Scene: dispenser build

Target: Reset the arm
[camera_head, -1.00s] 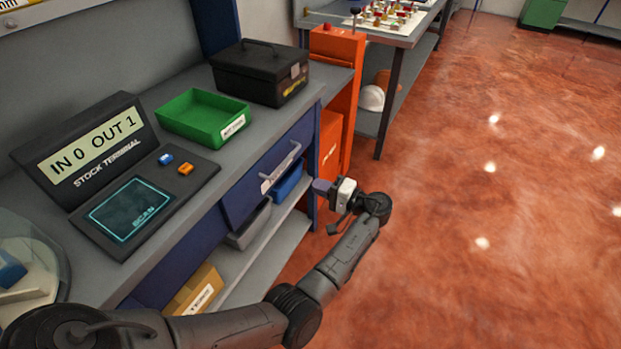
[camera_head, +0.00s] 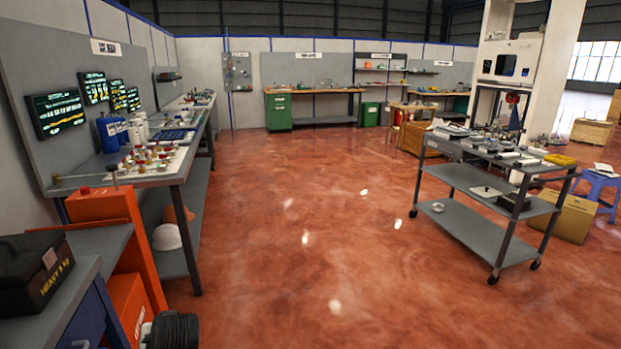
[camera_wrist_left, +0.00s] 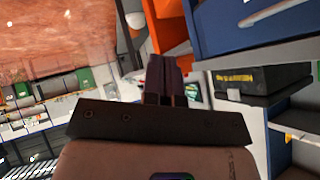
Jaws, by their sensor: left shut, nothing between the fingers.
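My left gripper shows in the left wrist view (camera_wrist_left: 167,78), its fingers together with nothing between them. It hangs free beside the blue bench drawer (camera_wrist_left: 255,22) and an orange unit (camera_wrist_left: 168,30). In the head view only a dark part of my left arm shows at the bottom left edge; its gripper is not clearly seen there. My right gripper is in neither view.
A black box (camera_head: 38,270) marked heavy stands on the bench at lower left. An orange pedestal (camera_head: 120,225) stands behind it. A grey cart (camera_head: 480,185) with several items stands at right. The red floor between is clear.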

